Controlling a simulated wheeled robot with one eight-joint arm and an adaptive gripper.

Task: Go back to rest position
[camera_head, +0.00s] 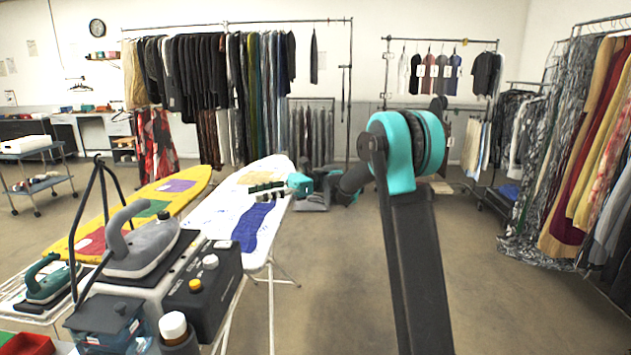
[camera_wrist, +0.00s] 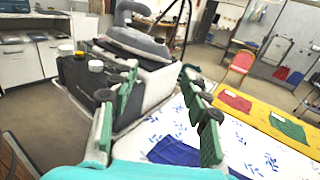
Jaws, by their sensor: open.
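My gripper (camera_head: 264,190) is at the far end of my arm in the head view, over the white ironing board. It is small there and partly merges with the board behind it. In the wrist view its two green-padded fingers (camera_wrist: 158,90) stand wide apart with nothing held between them. Beyond the fingers stands a steam iron (camera_wrist: 137,40) on a dark station. My arm reaches forward, with its teal joint in the middle right of the head view.
The white ironing board (camera_head: 228,202) carries blue cloth (camera_head: 254,226). A yellow board (camera_head: 190,187) stands to its left. The iron station (camera_head: 204,300) fills the front left. Garment racks (camera_head: 205,75) line the back; another clothes rack (camera_head: 590,150) is at right. Floor right of my arm is clear.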

